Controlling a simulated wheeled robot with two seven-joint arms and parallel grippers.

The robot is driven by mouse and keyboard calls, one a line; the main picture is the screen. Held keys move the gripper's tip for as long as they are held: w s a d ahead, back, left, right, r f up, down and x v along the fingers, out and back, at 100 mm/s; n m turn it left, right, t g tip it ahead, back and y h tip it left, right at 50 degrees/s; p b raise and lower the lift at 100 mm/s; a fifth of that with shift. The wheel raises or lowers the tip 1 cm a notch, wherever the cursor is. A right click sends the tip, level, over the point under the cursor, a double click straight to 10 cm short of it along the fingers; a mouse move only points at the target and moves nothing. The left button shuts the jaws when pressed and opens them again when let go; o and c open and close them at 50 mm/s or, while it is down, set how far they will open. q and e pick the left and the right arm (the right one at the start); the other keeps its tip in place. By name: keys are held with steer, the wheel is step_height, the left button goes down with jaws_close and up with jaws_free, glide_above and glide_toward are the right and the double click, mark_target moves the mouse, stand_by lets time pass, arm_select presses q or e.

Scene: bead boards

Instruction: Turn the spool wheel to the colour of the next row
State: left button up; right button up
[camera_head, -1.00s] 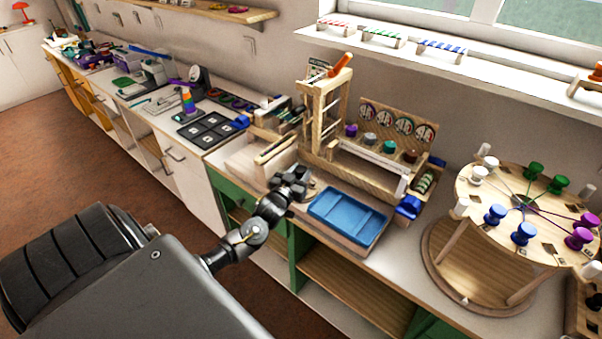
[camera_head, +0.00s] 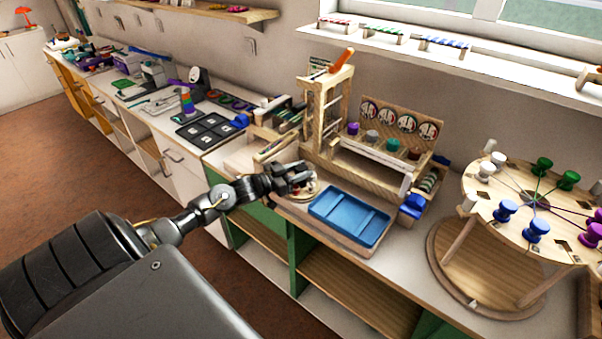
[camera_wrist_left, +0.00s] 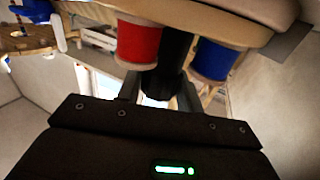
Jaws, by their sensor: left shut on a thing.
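The spool wheel (camera_head: 303,193) is a small round piece on the bench, left of the blue tray, mostly hidden by my left gripper (camera_head: 302,174) in the head view. In the left wrist view its pale wooden disc (camera_wrist_left: 225,20) fills the top. A red spool (camera_wrist_left: 138,42) and a blue spool (camera_wrist_left: 215,60) sit on it, with a dark, black piece (camera_wrist_left: 174,62) between them. My left gripper (camera_wrist_left: 157,88) is shut on the wheel at this dark piece; the exact contact is hard to see. My right gripper is not in view.
A blue tray (camera_head: 349,214) lies right of the wheel. A wooden loom frame (camera_head: 327,110) stands behind, with a rack of coloured spools (camera_head: 401,120). A large round stand with spools (camera_head: 530,204) is at the right. The floor at left is clear.

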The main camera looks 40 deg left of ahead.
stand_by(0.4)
arm_select(q)
steer(key=o, duration=1)
steer(key=b+v, duration=0.1)
steer(key=v, duration=0.9)
steer(key=shift+s+a+b, duration=0.2)
steer(key=shift+s+b, duration=0.15)
steer(key=shift+b, duration=0.05)
